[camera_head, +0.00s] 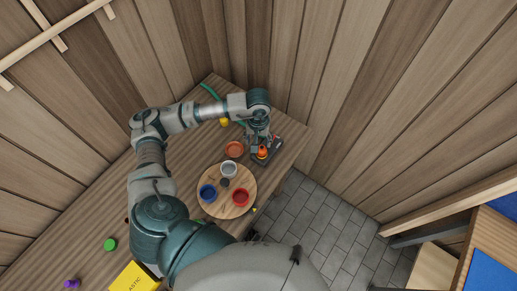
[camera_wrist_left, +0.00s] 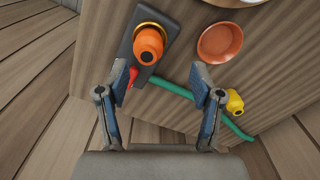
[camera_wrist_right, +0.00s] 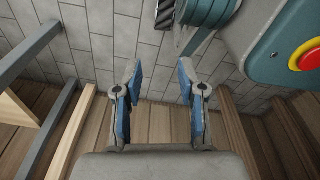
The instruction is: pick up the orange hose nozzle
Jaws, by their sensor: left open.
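The orange hose nozzle (camera_wrist_left: 148,44) stands on a dark rectangular base (camera_wrist_left: 124,48) with a yellow ring around it. In the head view the nozzle (camera_head: 262,153) is at the right end of the workbench, on its dark base (camera_head: 268,157). My left gripper (camera_wrist_left: 164,76) is open and empty, with its fingertips near the nozzle and the nozzle not between them. In the head view my left gripper (camera_head: 257,146) is over the base beside the nozzle. My right gripper (camera_wrist_right: 160,76) is open and empty above the tiled floor, away from the bench.
A terracotta dish (camera_head: 234,149) lies left of the base. A round wooden board (camera_head: 213,208) holds white, blue and red cups. A green hose (camera_wrist_left: 172,88) and a yellow piece (camera_wrist_left: 235,102) lie near the left gripper. A plank wall stands behind the bench.

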